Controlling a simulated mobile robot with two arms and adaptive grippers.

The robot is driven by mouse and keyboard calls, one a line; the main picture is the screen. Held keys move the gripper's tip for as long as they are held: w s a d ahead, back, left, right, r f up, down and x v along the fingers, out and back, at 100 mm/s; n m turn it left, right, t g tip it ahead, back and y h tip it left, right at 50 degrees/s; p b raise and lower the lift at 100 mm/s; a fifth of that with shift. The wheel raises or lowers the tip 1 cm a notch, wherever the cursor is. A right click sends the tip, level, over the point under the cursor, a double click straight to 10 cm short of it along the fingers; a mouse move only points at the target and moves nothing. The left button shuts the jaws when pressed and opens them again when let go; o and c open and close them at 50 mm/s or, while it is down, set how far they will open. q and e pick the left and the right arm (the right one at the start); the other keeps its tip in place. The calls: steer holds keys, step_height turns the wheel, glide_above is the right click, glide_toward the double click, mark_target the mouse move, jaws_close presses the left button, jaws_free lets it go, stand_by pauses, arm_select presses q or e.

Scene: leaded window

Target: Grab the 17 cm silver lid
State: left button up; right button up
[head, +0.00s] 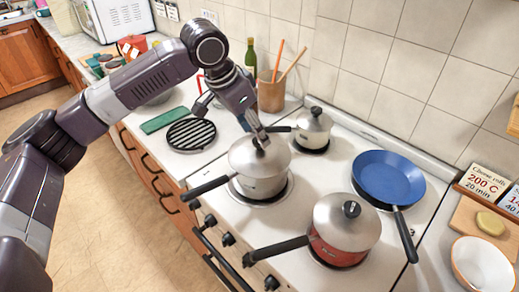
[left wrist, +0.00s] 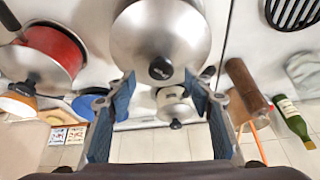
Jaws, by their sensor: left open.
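A silver lid with a black knob (head: 258,157) covers the pot on the left of the stove. It also shows large at the top of the left wrist view (left wrist: 160,28). My left gripper (head: 258,132) is open over this lid. In the left wrist view its fingers (left wrist: 160,80) stand either side of the knob; whether they touch the lid I cannot tell. Another silver lid (head: 345,220) covers the red pot at the front. A smaller, cream-silver lid (head: 314,120) sits on the small pot at the back. No lid shows a size. My right gripper is out of view.
A blue frying pan (head: 387,176) rests at the back right of the white stove (head: 222,225). Pot handles jut over its front edge. A utensil crock (head: 271,95) and a green bottle (head: 251,57) stand behind my gripper. A black grill trivet (head: 190,133) lies left.

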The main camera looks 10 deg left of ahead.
mark_target(259, 148)
arm_select(q)
steer(key=x, duration=0.3)
steer(key=shift+w+f, duration=0.15)
steer(key=c, duration=1.1)
jaws_close()
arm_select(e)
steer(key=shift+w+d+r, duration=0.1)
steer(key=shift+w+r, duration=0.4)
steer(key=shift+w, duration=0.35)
